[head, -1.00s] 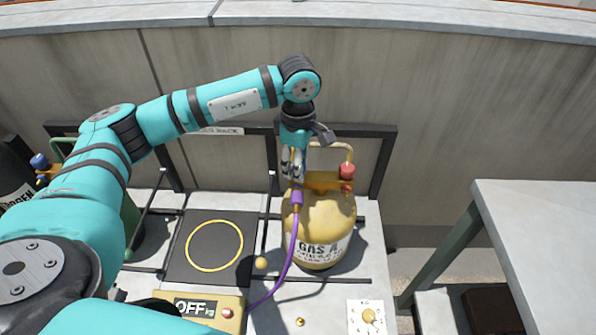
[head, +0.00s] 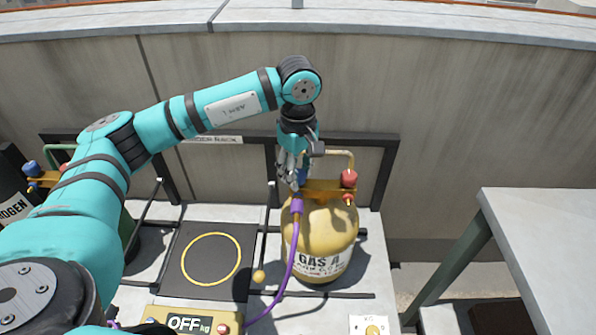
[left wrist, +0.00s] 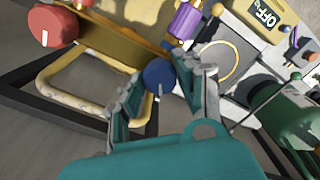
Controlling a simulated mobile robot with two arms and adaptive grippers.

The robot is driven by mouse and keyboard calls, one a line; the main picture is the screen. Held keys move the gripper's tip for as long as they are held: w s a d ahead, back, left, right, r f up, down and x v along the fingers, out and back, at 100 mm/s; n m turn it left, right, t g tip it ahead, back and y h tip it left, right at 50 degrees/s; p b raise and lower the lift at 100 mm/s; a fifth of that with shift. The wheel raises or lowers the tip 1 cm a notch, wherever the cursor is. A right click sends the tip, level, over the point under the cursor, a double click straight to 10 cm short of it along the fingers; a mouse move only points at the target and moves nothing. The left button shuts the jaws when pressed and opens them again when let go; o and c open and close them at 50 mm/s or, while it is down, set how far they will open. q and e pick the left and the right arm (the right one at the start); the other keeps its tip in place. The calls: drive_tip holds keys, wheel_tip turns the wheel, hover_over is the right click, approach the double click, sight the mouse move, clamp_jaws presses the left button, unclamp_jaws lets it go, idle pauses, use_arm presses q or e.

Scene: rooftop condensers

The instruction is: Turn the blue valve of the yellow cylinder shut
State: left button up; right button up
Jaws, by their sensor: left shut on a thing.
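The yellow cylinder (head: 330,238) labelled GAS A stands upright on the pale platform, with a yellow manifold and a handle at its top. Its blue valve (left wrist: 158,75) is a round knob with a pale mark, seen between the fingers in the left wrist view. In the head view the blue valve (head: 302,175) is mostly hidden by my gripper. My left gripper (head: 297,182) points down from above and is shut on the blue valve. A purple hose fitting (head: 296,206) sits right beside it. My right gripper is not in view.
A red knob (head: 349,178) sits on the manifold's right side. The purple hose (head: 287,272) runs down toward a yellow box (head: 212,318) reading OFF. A black rack (head: 385,165) stands behind the cylinder. A grey table (head: 545,240) is at the right. Another blue knob (head: 31,168) is far left.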

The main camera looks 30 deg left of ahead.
use_arm(q)
drive_tip(key=shift+r, duration=0.1)
drive_tip(key=o, duration=1.1)
drive_tip(key=shift+o, duration=0.2)
wheel_tip(320, 180, up, 12)
